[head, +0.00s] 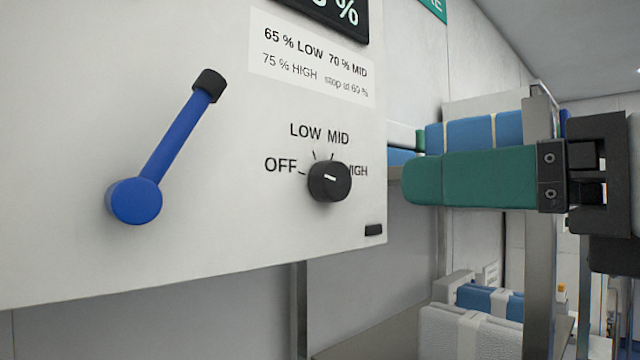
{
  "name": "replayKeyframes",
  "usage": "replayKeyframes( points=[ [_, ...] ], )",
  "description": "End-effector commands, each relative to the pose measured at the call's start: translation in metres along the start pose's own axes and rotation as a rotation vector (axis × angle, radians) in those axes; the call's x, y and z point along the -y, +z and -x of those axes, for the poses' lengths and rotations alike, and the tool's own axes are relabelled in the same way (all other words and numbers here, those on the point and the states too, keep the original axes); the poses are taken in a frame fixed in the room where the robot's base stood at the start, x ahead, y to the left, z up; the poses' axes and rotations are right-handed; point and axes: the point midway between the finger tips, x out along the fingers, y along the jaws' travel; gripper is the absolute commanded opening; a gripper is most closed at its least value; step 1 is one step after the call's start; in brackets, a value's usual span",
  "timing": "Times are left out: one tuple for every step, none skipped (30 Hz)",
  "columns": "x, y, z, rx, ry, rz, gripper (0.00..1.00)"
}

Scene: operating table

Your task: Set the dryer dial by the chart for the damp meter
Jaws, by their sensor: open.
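The dryer dial (330,182) is a round black knob on a pale panel, with OFF, LOW, MID and HIGH printed around it. Its white line slants toward the OFF mark. The chart (312,58) above reads 65 % LOW, 70 % MID, 75 % HIGH, stop at 60 %. The damp meter (325,14) is a black display at the top edge; its reading is cut off and only a partial digit and "%" show. My gripper (412,180), with green finger, is open to the right of the dial, apart from it. One finger hides the other.
A blue lever (172,145) with a black tip is on the panel left of the dial. A small black piece (374,230) is at the panel's lower right. Shelves with blue (470,135) and white packs (460,330) stand behind my gripper.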

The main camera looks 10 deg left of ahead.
Motion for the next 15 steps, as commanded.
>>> replayKeyframes(
  points=[
    [0.0, 0.001, -0.002, -0.001, 0.001, 0.004, 0.68],
    [0.0, 0.001, -0.003, -0.001, 0.001, 0.004, 0.68],
    [0.0, 0.002, -0.006, -0.001, 0.001, 0.004, 0.68],
    [0.0, 0.002, -0.009, -0.001, 0.001, 0.003, 0.68],
    [0.0, 0.002, -0.013, -0.002, 0.003, 0.002, 0.68],
    [-0.001, 0.002, -0.019, -0.002, 0.003, 0.001, 0.68],
    [-0.001, 0.002, -0.024, -0.002, 0.004, 0.001, 0.68],
    [-0.001, 0.002, -0.029, -0.003, 0.004, 0.0, 0.68],
    [-0.001, 0.003, -0.037, -0.003, 0.004, -0.002, 0.68],
    [-0.001, 0.003, -0.043, -0.002, 0.004, -0.001, 0.68],
    [-0.001, 0.003, -0.048, -0.003, 0.004, -0.001, 0.68],
    [-0.001, 0.003, -0.056, -0.004, 0.004, 0.0, 0.68],
    [-0.001, 0.003, -0.061, -0.003, 0.004, -0.001, 0.68],
    [-0.001, 0.003, -0.067, -0.002, 0.003, -0.002, 0.68],
    [-0.001, 0.003, -0.073, -0.002, 0.004, -0.002, 0.68]
  ],
)
